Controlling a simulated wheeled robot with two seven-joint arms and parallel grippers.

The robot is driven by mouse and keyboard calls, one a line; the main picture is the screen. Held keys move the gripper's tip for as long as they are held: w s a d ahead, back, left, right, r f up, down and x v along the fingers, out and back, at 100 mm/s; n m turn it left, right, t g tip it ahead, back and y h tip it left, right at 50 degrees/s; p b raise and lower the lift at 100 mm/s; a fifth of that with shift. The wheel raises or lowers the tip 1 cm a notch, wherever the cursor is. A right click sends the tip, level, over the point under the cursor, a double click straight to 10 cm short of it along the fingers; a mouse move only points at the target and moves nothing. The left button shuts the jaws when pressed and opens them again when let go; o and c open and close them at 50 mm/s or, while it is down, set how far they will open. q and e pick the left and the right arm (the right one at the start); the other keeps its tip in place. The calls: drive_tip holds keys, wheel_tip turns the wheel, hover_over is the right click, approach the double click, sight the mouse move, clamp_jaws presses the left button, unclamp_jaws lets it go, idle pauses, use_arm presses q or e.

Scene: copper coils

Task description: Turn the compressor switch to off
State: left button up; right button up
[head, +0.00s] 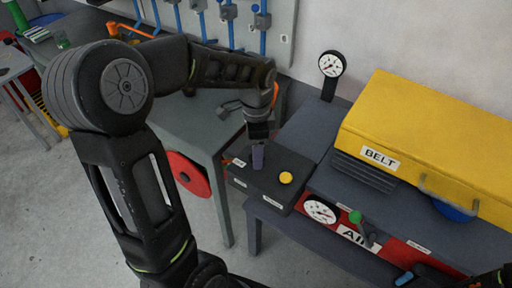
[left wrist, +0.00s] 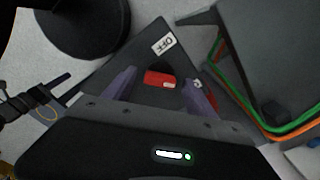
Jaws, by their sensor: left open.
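The compressor switch is a red knob (left wrist: 160,79) on a dark control box (head: 290,190). In the left wrist view the knob shows between the two purple fingers of my left gripper (left wrist: 159,88), which are apart on either side of it. A white OFF label (left wrist: 164,43) is on the box beyond the knob. In the head view my left gripper (head: 258,158) points down over the left part of the box and hides the knob. Whether the fingers touch the knob cannot be told. A dark part at the lower right edge seems to be my right arm; its fingers cannot be made out.
A yellow button (head: 286,178) is on the box right of my gripper. A black gauge (head: 331,65) stands behind. A yellow BELT case (head: 440,130) is at the right. A red AIR panel with a gauge (head: 321,212) and a green lever (head: 356,217) is in front.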

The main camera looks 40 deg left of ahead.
use_arm(q)
drive_tip(key=c, duration=1.4)
